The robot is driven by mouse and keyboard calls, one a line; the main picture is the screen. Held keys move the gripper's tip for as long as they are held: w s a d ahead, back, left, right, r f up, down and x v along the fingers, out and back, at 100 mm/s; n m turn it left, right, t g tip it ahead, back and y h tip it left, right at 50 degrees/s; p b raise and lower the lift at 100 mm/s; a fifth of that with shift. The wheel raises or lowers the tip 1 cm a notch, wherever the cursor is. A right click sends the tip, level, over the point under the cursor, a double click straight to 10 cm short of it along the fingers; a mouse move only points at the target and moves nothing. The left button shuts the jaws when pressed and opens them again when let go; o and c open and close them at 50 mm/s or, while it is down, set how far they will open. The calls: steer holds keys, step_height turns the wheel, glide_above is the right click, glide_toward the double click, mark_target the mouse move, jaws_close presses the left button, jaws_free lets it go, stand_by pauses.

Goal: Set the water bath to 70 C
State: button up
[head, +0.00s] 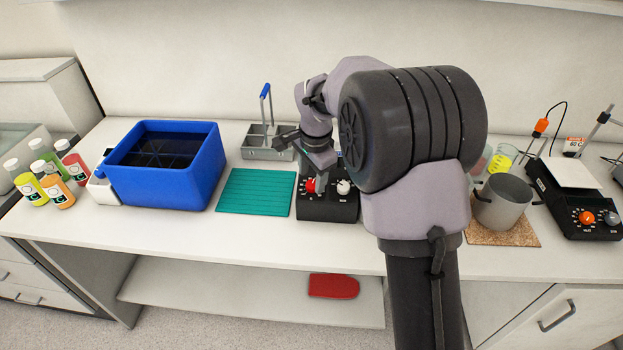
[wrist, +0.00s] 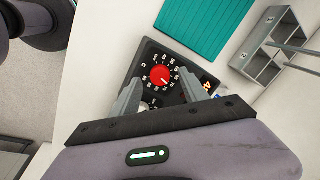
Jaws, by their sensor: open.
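A black control box (head: 328,208) with a red knob (head: 310,185) and a white knob (head: 344,187) stands at the middle of the bench. In the wrist view the red knob (wrist: 161,75) sits in a dial ring of white numbers on the black box (wrist: 148,56). The knob's setting is too small to read. My gripper (head: 319,184) is over the box, pointing down. In the wrist view its open fingers (wrist: 161,82) appear on either side of the red knob, with gaps. I cannot tell their height above it. A blue tub (head: 180,188) of dark liquid stands to the left.
A teal mat (head: 254,192) and a grey divided caddy (head: 255,153) lie left of the box. Several bottles (head: 60,193) stand at the far left. At right are a grey pot (head: 503,203) and a black hotplate unit (head: 560,208) with an orange knob.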

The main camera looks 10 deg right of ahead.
steer(key=p+v, duration=0.4)
steer(key=v, duration=1.1)
steer(key=shift+s, duration=0.15)
